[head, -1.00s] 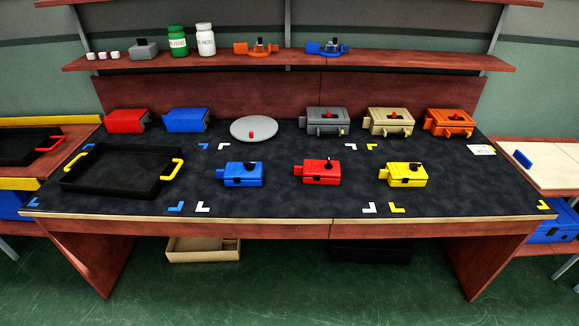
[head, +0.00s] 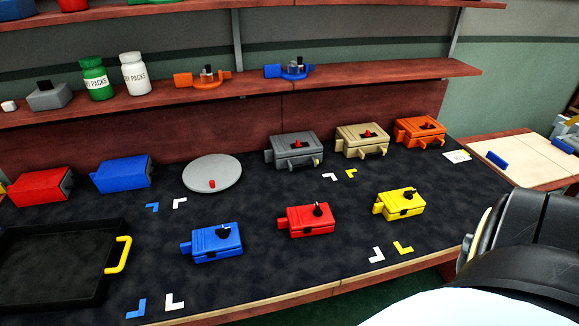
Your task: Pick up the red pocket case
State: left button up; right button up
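A small red case (head: 307,221) with a black knob on its lid and a red tab on its left side sits in the front row on the dark mat. It stands between a blue case (head: 216,242) and a yellow case (head: 400,204) of similar shape. All three are apart from one another. Neither gripper is in view. A black and white part of what looks like my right arm fills the lower right corner, well apart from the red case.
A plain red box (head: 40,187) and blue box (head: 123,173) stand at the back left, with a grey disc (head: 212,174) beside them. Grey (head: 293,149), tan (head: 362,140) and orange (head: 419,131) cases line the back. A black tray (head: 60,235) sits front left.

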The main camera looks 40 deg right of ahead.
aim_at(300, 221)
jog(key=z, duration=0.7)
jog(key=i, duration=0.85)
jog(key=z, duration=0.95)
